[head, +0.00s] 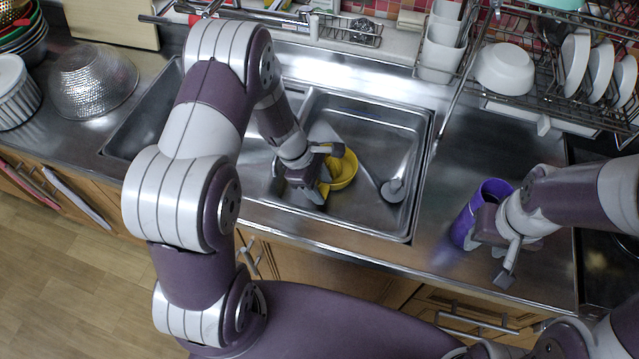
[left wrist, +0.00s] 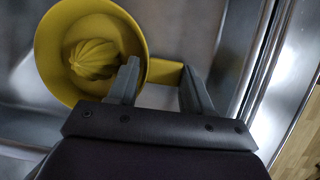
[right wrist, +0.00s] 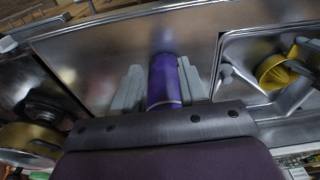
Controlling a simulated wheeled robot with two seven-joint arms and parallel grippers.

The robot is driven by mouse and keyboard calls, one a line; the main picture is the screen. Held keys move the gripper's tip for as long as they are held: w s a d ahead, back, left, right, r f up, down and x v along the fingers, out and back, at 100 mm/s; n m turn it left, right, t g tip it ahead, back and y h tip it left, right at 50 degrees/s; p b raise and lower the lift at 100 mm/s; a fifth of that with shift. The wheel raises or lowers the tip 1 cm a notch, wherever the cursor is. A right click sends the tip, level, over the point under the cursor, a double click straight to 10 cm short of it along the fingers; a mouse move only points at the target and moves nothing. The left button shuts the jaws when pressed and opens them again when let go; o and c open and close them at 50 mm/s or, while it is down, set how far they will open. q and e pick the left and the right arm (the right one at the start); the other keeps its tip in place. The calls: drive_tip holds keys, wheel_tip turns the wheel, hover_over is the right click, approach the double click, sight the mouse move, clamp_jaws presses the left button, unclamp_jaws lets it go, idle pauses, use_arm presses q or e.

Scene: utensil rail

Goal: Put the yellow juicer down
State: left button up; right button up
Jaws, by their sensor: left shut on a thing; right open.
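The yellow juicer (head: 345,171) is a round bowl with a ribbed cone and a side handle. It is in or over the right sink basin (head: 385,130); I cannot tell whether it touches the bottom. My left gripper (head: 322,178) is shut on its handle. In the left wrist view the juicer (left wrist: 136,40) is to the left of the fingers (left wrist: 160,85), with its handle between them. My right gripper (head: 508,258) is open at a purple cylinder (head: 492,190) on the right counter.
A grey ladle-like utensil (head: 393,188) lies in the right basin. A dish rack (head: 545,60) with white plates and a white bowl (head: 504,68) stands at the back right. A metal colander (head: 92,80) is on the left counter. The counter right of the sink is mostly clear.

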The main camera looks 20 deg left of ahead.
use_arm(q)
drive_tip(key=shift+f, duration=0.1)
drive_tip(key=o, duration=1.4)
